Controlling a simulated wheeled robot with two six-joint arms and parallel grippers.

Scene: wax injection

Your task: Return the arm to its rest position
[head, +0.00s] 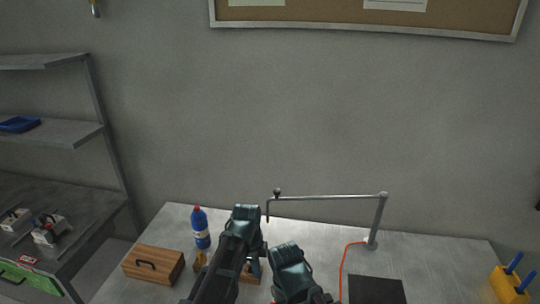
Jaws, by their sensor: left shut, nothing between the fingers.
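My left arm rises from the bottom centre and bends over the metal workbench (430,258). My left gripper (255,272) points down behind the arm, small and partly hidden. It is shut and holds nothing. My right arm shows only as a bent dark link at the bottom centre. My right gripper is not visible.
A blue bottle with a red cap (200,228) and a wooden box with a black handle (153,265) stand at the left. A metal post with a horizontal arm (378,220), a black plate (376,290) and a yellow block with blue handles (510,285) are at the right. Shelves (50,135) stand far left.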

